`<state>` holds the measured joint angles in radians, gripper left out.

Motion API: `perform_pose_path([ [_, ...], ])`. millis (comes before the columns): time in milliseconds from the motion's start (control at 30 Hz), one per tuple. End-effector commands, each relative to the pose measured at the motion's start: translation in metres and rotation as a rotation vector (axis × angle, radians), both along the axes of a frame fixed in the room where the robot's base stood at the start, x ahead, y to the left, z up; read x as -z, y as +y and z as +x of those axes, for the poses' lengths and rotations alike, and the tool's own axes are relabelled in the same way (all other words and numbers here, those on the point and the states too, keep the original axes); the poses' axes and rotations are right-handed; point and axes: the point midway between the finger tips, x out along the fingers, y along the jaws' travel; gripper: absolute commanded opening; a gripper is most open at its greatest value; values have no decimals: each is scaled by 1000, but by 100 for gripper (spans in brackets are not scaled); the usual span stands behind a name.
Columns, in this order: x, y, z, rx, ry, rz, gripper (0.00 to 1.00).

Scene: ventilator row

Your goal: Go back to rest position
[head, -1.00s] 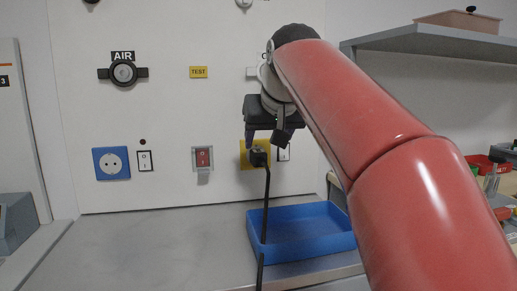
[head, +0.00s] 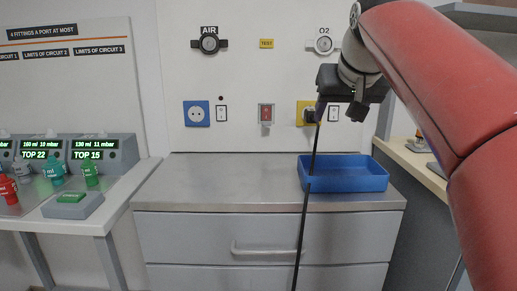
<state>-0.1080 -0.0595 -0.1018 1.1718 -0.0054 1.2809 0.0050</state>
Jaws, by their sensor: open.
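My gripper (head: 339,113) hangs at the end of my red arm, in front of the white wall panel. It is open, with nothing seen between its fingers. A black plug (head: 309,116) sits in the yellow socket (head: 301,107), partly hidden by the gripper's left finger. Its black cable (head: 304,215) runs down in front of the blue tray and the drawers. I cannot tell how far the gripper is from the plug.
A blue tray (head: 345,183) stands on the grey worktop (head: 225,180) above a drawer unit (head: 240,227). The worktop left of the tray is clear. A blue socket (head: 196,114) is on the panel. At left, a bench holds displays (head: 95,152) and coloured fittings (head: 90,173).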

Motion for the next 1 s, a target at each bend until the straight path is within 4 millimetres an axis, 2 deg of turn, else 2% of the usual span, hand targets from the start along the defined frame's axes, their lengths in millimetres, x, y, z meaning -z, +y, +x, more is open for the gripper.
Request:
perform_pose_path([
  [367, 38, -4, -30, 0, 43, 8, 57],
  [567, 76, -4, -61, -4, 81, 13, 57],
  [667, 107, -4, -85, -4, 107, 14, 57],
  [767, 150, -3, -118, -5, 140, 14, 57],
  [900, 219, -1, -166, -5, 188, 9, 57],
  [1000, 262, 0, -195, -4, 217, 3, 57],
])
